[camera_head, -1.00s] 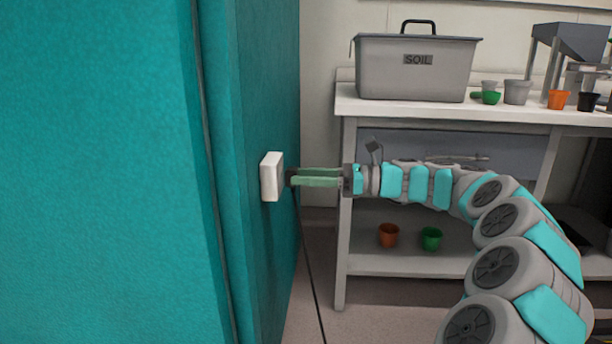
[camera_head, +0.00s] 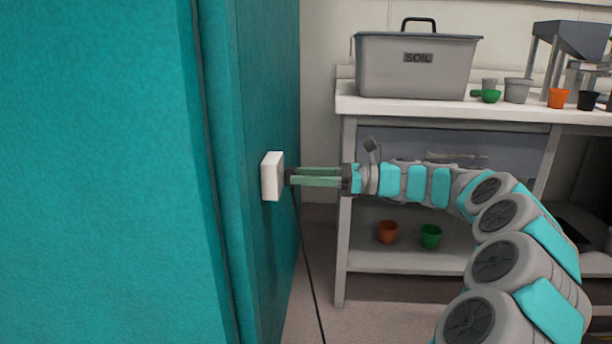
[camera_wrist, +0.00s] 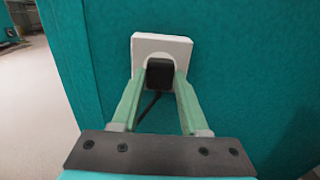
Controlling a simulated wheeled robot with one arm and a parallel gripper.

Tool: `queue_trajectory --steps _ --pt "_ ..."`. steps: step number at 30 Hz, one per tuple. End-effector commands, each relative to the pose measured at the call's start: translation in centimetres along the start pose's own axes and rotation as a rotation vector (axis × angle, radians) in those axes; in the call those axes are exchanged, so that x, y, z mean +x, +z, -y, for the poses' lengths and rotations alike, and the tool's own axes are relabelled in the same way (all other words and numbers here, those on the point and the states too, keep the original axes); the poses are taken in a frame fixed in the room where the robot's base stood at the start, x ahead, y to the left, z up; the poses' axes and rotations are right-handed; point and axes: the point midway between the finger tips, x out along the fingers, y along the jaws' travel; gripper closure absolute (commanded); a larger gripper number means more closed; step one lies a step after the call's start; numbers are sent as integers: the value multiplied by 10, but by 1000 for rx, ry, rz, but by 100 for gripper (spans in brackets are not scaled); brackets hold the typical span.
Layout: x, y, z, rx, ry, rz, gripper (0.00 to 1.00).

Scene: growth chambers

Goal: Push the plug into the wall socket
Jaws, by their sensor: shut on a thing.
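The white wall socket (camera_head: 272,176) is fixed to the side of the teal chamber. It also shows in the wrist view (camera_wrist: 147,43), with a pale round recess. My gripper (camera_head: 291,177) is level with it, its green fingers shut on the black plug (camera_wrist: 159,73). The plug is between the fingertips and in front of the socket's recess, and covers most of it. In the head view the plug (camera_head: 289,176) is at or very close to the socket face. Its prongs are hidden, so I cannot tell how far in it sits. The black cord (camera_head: 308,255) hangs down from it.
The teal chamber (camera_head: 100,170) fills the left side. A bench (camera_head: 400,108) stands behind my arm with a grey soil bin (camera_head: 415,75) and small pots on top. An orange pot (camera_head: 388,232) and a green pot (camera_head: 431,236) stand on its lower shelf.

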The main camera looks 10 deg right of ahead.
Motion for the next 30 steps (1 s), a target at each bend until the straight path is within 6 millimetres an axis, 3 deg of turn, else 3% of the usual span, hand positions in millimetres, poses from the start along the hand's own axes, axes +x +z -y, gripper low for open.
queue_trajectory --steps 14,15,24,30 --pt "9 1 0 -1 1 1 100" --pt "8 0 0 -1 0 1 53" --pt "8 0 0 -1 0 0 21" --pt "8 0 0 0 0 0 21"
